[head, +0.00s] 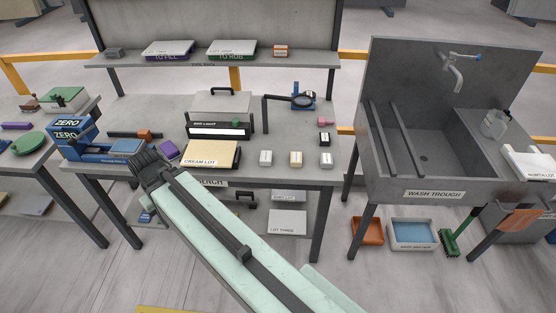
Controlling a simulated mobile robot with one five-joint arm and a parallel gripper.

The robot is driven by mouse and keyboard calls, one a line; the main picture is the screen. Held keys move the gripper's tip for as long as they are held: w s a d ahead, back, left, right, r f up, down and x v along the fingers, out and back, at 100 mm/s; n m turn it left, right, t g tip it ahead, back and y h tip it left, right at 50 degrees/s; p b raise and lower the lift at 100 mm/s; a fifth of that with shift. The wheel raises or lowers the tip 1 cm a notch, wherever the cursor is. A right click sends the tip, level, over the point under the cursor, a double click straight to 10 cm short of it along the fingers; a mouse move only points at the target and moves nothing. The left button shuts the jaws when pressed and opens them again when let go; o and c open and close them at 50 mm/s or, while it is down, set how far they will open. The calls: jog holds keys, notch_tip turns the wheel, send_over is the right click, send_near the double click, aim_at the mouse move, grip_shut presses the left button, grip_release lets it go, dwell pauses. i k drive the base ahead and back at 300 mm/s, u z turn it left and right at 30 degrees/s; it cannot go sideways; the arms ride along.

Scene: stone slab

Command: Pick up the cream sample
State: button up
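Several small blocks stand near the front right of the bench. The middle one of the front row, a cream block (296,159), looks like the cream sample. A whitish block (265,158) is to its left and another pale block (325,158) to its right, with gaps between. A tan-topped box (214,153) labelled "CREAM LOT" lies further left. My gripper (147,160) is the dark end of my pale green arm, at the bench's front left, well left of the cream block. Its fingers are too unclear to tell if open or shut.
Behind the blocks are a black block (325,139), a pink item (325,122) and a magnifier stand (302,100). A light box (219,130) stands mid-bench. A shelf (300,60) runs above the back. A wash trough (432,192) stands to the right.

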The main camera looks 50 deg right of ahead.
aim_at(295, 158)
jog(key=u, duration=0.1)
jog(key=i, duration=1)
jog(key=z, duration=0.1)
